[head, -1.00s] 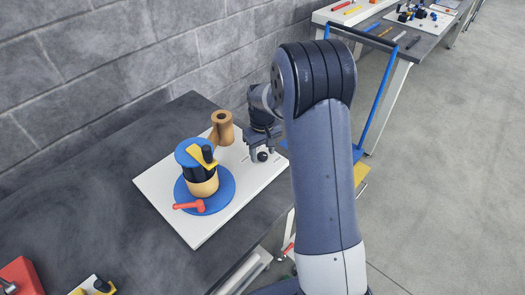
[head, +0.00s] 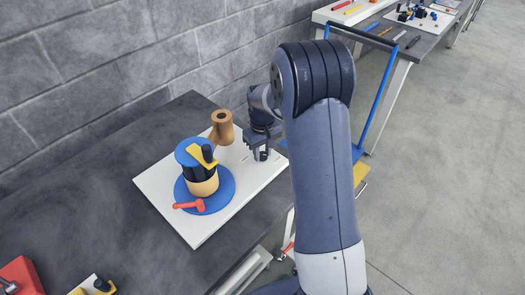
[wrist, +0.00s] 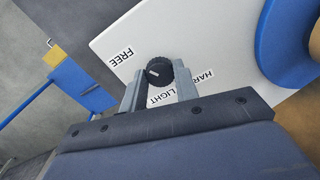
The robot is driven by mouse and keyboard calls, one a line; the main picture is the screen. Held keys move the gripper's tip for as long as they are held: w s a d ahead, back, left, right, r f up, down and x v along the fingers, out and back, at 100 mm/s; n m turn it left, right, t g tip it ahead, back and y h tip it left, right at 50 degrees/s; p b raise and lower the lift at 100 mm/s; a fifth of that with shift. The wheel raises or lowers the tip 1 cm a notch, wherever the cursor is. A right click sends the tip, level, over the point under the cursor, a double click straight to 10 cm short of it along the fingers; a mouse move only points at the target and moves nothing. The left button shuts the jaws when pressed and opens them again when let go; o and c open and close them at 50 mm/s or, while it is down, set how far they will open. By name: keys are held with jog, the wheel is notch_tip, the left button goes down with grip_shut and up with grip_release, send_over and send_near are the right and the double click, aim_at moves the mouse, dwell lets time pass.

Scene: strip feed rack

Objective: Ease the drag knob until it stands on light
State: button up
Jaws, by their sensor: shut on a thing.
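The drag knob (wrist: 159,70) is a black ribbed knob with a short white mark on its face, on the white board (wrist: 110,58). The mark lies toward the left of the face in the wrist view; I cannot tell surely which label it stands on. The labels FREE (wrist: 126,38), LIGHT (wrist: 161,97) and HARD (wrist: 202,77), partly hidden by a finger, surround the knob. My gripper (wrist: 158,85) is shut on the knob, one finger on each side. In the head view my gripper (head: 261,153) is down at the board's right part and mostly hides the knob.
A blue-flanged spool (head: 202,168) with a yellow bar and a red lever (head: 189,206) stands left of my gripper. A brown roller (head: 222,128) stands close by. A blue-handled cart (head: 377,95) is to the right.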

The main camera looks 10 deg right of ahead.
aim_at(262, 155)
jog(key=m+b, duration=0.1)
jog(key=m, duration=0.4)
jog(key=shift+m, duration=0.3)
jog(key=m, duration=0.6)
dwell(0.5)
jog(key=o, duration=1)
notch_tip(262, 155, up, 11)
jog(key=shift+a+f+b, duration=0.1)
jog(key=shift+b, duration=0.2)
